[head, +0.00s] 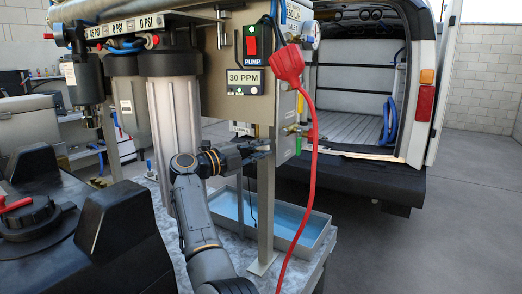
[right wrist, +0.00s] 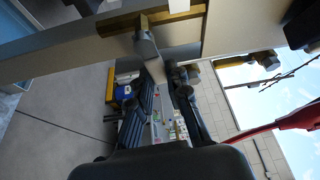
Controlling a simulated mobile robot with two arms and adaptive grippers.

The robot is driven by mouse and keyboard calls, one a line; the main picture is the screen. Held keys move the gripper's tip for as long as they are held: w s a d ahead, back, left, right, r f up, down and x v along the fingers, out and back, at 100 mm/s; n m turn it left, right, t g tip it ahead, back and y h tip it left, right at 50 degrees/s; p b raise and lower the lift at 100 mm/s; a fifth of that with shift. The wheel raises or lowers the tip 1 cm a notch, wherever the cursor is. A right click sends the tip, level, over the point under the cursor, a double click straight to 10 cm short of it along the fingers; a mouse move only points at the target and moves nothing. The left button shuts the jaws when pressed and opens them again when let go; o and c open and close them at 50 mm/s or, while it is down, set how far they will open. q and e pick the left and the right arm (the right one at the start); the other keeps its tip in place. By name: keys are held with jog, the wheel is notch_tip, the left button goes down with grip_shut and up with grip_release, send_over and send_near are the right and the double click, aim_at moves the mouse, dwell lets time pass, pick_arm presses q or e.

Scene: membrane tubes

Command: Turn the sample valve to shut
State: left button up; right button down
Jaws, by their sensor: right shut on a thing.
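My right gripper (head: 262,147) reaches in from below in the head view, at the front post of the membrane rig. In the right wrist view its two dark fingers (right wrist: 163,85) point at a brass fitting (right wrist: 165,20) with a small grey lever (right wrist: 148,42). I take this fitting to be the sample valve. The gripper is shut on the valve's handle, though the fingers hide the contact and the handle's exact angle is unclear. A brass fitting (head: 290,130) shows right of the post, with a green piece below it. My left gripper is not in view.
A metal tray (head: 309,241) with blue liquid stands below the gripper. A red cable (head: 314,180) hangs in front of the rig from a red plug (head: 288,66). Clear filter housings (head: 174,125) stand left. An open van (head: 385,170) is behind.

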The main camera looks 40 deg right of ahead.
jog(key=shift+f, duration=0.1)
jog(key=c, duration=1.3)
grip_release()
